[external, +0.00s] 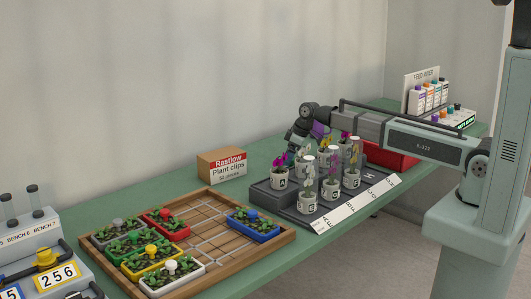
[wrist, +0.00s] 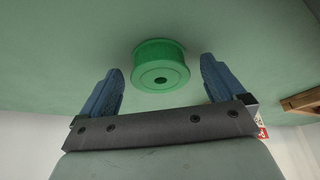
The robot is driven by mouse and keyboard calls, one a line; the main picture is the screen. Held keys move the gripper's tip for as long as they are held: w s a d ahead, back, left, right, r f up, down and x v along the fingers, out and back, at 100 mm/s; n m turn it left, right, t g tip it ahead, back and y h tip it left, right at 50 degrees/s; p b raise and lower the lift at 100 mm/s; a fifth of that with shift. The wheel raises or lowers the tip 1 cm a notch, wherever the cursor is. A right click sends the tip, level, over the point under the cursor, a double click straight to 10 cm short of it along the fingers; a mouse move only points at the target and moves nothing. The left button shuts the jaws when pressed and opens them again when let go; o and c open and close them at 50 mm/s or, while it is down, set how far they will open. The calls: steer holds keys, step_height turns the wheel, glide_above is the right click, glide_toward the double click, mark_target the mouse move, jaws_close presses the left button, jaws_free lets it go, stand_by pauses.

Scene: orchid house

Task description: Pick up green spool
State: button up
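The green spool (wrist: 161,66) stands out in the wrist view, a round flanged spool with a dark hole in its centre, on the green bench. My gripper (wrist: 160,85) is open, with its two blue fingers spread on either side of the spool and a little nearer the camera. The spool is not between closed fingers, and I cannot tell whether either finger touches it. In the external view the spool cannot be made out. My gripper (external: 295,140) is there partly seen behind the potted orchids at the back of the bench.
A dark stepped stand with potted orchids (external: 280,176) is in front of my gripper. A Plant clips box (external: 222,165) is to its left. A wooden tray (external: 282,240) of coloured planters is at the front. A red bin (external: 385,157) lies right, below my arm.

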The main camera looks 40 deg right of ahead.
steer(key=c, duration=1.1)
steer(key=shift+r, duration=0.1)
